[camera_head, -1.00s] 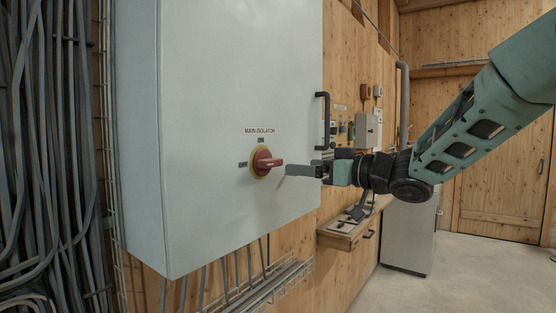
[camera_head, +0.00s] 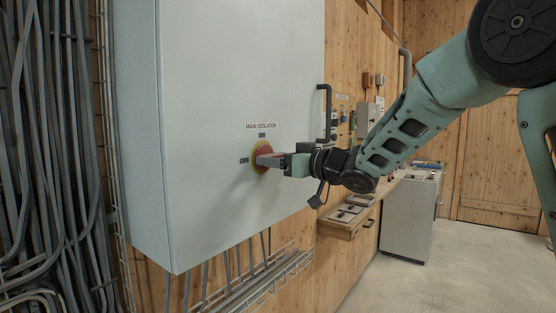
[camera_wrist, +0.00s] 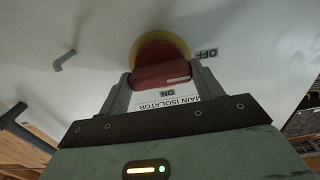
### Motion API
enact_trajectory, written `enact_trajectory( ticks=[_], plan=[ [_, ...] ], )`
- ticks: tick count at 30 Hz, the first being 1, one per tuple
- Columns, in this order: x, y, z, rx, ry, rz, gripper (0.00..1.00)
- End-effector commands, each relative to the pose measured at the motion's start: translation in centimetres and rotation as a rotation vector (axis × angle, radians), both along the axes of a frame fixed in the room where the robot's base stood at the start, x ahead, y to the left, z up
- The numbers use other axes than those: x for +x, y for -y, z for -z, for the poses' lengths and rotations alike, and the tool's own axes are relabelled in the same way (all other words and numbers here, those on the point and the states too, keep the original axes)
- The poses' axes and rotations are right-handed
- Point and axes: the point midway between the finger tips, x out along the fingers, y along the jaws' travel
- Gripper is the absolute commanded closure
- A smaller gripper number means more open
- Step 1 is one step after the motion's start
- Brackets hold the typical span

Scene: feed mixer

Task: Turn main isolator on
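The main isolator is a red rotary handle on a yellow disc (camera_head: 261,157), on the front of a pale grey cabinet (camera_head: 230,80). In the wrist view its red handle (camera_wrist: 160,76) lies crosswise, with its white mark at the end nearer the OFF label (camera_wrist: 206,54). The ON label (camera_wrist: 167,93) shows upside down below it. My gripper (camera_head: 268,159) is at the handle, its fingers spread, one beside each end of the handle. In the wrist view the gripper (camera_wrist: 162,76) shows little or no gap to the handle; contact is unclear.
A black door handle (camera_head: 325,114) stands out from the cabinet's right side, just above my wrist. Grey cables (camera_head: 50,150) hang at the left. A wooden shelf (camera_head: 345,222) and a grey unit (camera_head: 410,215) stand behind at the right. The floor at right is clear.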

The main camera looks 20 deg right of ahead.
Motion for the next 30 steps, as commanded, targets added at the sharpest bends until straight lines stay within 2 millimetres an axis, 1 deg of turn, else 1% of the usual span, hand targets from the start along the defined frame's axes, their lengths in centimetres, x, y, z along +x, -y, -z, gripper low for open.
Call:
enact_trajectory(
  ticks=[1,2,14,20,30],
  plan=[
    [-0.02,0.01,0.0,0.0,0.0,0.0,0.49],
    [-0.01,0.02,0.0,0.0,0.0,0.0,0.57],
    [-0.02,0.06,-0.16,0.041,-0.031,0.001,0.57],
    [-0.02,0.11,-0.3,0.138,-0.101,0.001,0.57],
    [-0.01,0.13,-0.39,0.39,-0.286,0.002,0.57]
  ],
)
